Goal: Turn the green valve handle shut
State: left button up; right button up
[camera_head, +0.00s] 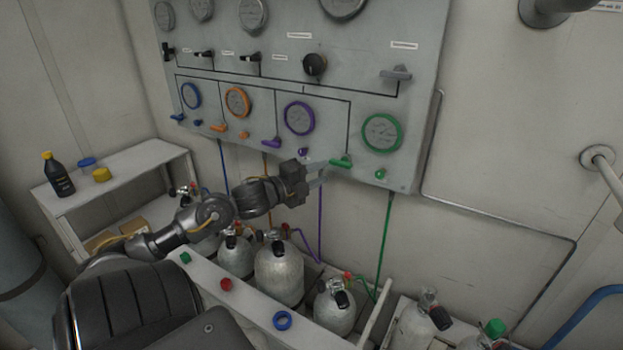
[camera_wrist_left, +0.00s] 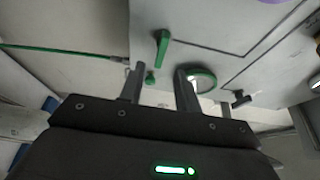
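The green valve handle (camera_head: 341,161) sits low on the grey panel, left of and below the green-rimmed gauge (camera_head: 382,132). In the left wrist view the green handle (camera_wrist_left: 161,48) points away from a point above and between my fingers. My left gripper (camera_head: 321,170) is in front of the panel, close to the handle. In the left wrist view its two fingers (camera_wrist_left: 158,85) are spread apart with nothing between them that I can see held. A small green knob (camera_wrist_left: 150,77) shows near the left finger. My right gripper is not in view.
The panel (camera_head: 420,60) also carries blue, orange and purple valve handles and gauges. Gas cylinders (camera_head: 279,272) stand in a rack below. A shelf (camera_head: 120,178) with a dark bottle (camera_head: 58,176) is at the left. A green hose (camera_head: 385,235) drops from the panel.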

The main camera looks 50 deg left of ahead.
pick_arm(q)
jog(key=shift+s+a, duration=0.1)
jog(key=shift+s, duration=1.2)
